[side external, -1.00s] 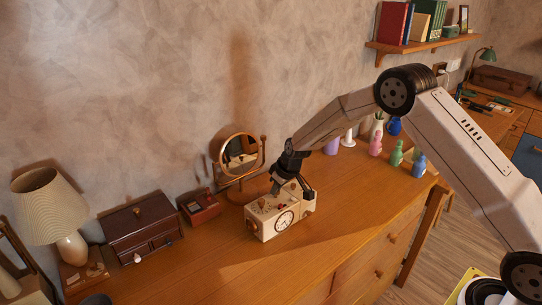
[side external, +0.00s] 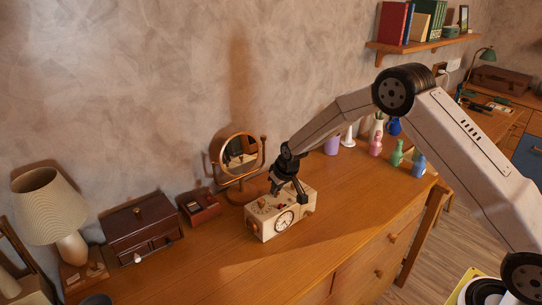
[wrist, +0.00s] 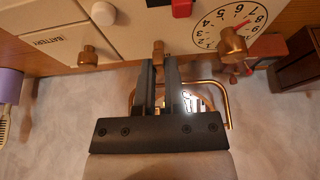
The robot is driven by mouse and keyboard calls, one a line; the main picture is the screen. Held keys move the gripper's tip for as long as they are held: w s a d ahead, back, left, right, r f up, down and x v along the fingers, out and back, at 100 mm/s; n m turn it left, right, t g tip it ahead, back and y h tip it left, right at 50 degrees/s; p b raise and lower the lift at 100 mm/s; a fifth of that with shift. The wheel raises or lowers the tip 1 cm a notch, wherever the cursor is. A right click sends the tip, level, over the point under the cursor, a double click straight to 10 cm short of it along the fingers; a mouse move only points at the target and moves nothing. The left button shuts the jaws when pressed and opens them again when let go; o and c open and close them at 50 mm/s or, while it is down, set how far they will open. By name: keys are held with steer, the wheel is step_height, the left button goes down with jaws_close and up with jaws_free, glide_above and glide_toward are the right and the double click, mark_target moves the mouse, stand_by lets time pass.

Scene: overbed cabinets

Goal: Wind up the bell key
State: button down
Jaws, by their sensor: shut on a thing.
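In the side view my gripper (side external: 281,190) reaches down onto the top of the box. The key is hidden there, and its marking cannot be read.
A round mirror (side external: 240,152) stands just behind the box. A small wooden case (side external: 200,207), a drawer chest (side external: 143,230) and a lamp (side external: 45,205) are to the left. Several coloured bottles (side external: 396,153) stand to the right. The dresser front is clear.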

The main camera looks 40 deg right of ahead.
steer(key=shift+a+m+h, duration=0.1)
steer(key=shift+m+h, duration=0.6)
steer(key=shift+m, duration=1.1)
steer(key=shift+m+g+h, duration=0.4)
steer(key=shift+m+h, duration=0.3)
steer(key=shift+m, duration=1.2)
steer(key=m+g+h, duration=0.1)
steer(key=m, duration=0.2)
steer(key=shift+w+a+m, duration=0.1)
steer(key=shift+m, duration=0.3)
steer(key=m+g, duration=0.1)
steer(key=m, duration=0.2)
steer(key=shift+m, duration=0.3)
steer(key=shift+g, duration=0.3)
steer(key=c, duration=0.7)
jaws_free()
steer(key=shift+h, duration=0.3)
